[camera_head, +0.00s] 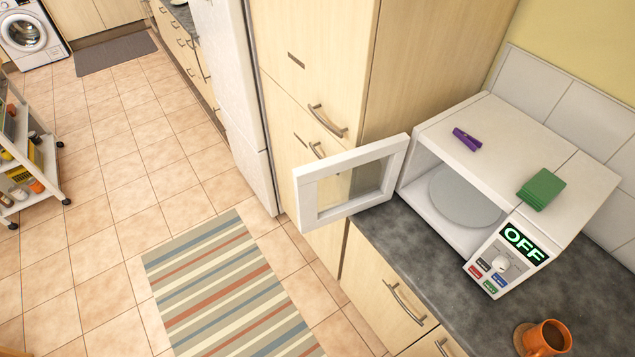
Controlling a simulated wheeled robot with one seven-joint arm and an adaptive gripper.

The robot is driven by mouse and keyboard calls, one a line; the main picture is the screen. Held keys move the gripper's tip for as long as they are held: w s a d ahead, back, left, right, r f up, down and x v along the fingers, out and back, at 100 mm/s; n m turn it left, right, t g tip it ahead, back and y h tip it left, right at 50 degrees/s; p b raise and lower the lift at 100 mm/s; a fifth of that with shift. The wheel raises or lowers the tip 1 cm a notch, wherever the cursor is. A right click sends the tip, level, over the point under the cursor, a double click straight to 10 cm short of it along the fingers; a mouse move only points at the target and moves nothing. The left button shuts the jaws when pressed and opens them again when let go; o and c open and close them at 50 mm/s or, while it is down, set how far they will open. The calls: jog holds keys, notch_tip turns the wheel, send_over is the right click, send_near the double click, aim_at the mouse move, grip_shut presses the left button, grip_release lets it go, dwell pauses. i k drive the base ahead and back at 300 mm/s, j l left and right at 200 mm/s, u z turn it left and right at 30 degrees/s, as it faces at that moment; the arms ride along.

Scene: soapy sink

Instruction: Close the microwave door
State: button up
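A white microwave (565,165) stands on the dark counter at the right. Its door (307,196), a white frame with a window, is open wide and swung out to the left, past the counter's front edge. The hinge side is at the microwave's left front edge. Inside, a round turntable (465,196) shows with nothing on it. The front panel display (523,243) reads OFF. My gripper is not in view.
A purple object (467,139) and a green stack (541,188) lie on top of the microwave. An orange mug (546,338) stands on the dark counter (400,240). A tall cabinet (310,90) is behind the door. A striped rug (230,290) lies on open floor; a cart (35,165) stands far left.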

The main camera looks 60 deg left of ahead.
aim_at(306, 177)
jog(key=k+j, duration=0.1)
jog(key=j, duration=0.55)
jog(key=k+j, duration=0.1)
jog(key=j, duration=0.55)
jog(key=j+u, duration=0.1)
jog(key=j, duration=0.9)
jog(key=i+j, duration=0.1)
jog(key=j, duration=0.9)
jog(key=k+j, duration=0.15)
jog(key=k, duration=0.15)
jog(key=k+j, duration=0.15)
jog(key=k, duration=0.15)
jog(key=u, duration=0.05)
